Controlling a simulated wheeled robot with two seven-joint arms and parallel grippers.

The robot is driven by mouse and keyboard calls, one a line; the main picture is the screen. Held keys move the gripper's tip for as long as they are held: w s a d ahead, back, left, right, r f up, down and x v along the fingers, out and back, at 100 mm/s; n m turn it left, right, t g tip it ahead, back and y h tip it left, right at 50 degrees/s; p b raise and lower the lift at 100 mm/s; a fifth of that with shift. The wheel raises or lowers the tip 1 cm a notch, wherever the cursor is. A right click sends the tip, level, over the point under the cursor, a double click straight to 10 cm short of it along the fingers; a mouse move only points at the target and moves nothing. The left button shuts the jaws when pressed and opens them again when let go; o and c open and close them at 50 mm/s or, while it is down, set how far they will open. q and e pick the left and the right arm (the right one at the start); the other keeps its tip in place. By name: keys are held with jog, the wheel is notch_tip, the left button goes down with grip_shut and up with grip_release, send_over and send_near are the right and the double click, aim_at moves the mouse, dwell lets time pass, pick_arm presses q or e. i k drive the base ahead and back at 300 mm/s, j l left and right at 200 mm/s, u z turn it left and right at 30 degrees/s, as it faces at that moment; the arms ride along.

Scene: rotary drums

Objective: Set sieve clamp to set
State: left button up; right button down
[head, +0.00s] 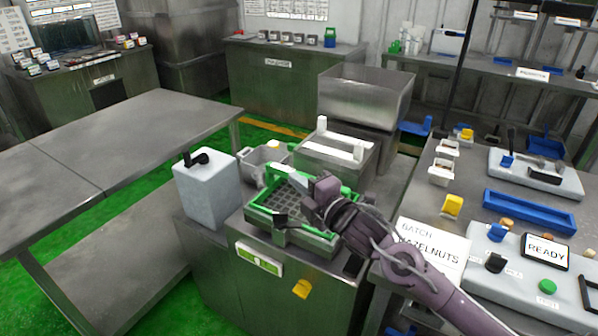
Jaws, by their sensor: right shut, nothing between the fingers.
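The sieve (285,206), a dark grid in a green frame, sits on top of the metal cabinet in the middle of the head view. A small black lever-like part (281,219) is at its near left side; I cannot tell for sure whether it is the sieve clamp or how it is set. My right arm reaches in from the lower right, and my right gripper (298,187) is over the far part of the sieve, shut and empty. The gripper and wrist hide the sieve's right part. I cannot tell whether the fingertips touch anything. My left gripper is out of view.
A white box with a black handle (206,190) stands left of the sieve. A lidded metal bin (335,155) stands behind it. At the right, a table holds a HAZELNUTS sign (430,250), a READY display (546,250) and a blue tray (530,212). The left table (110,140) is bare.

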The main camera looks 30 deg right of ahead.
aim_at(279, 219)
jog(key=j+z, duration=0.35)
jog(key=j, duration=0.2)
jog(key=k+j+z, duration=0.1)
jog(key=j+z, duration=0.3)
jog(key=j, duration=0.1)
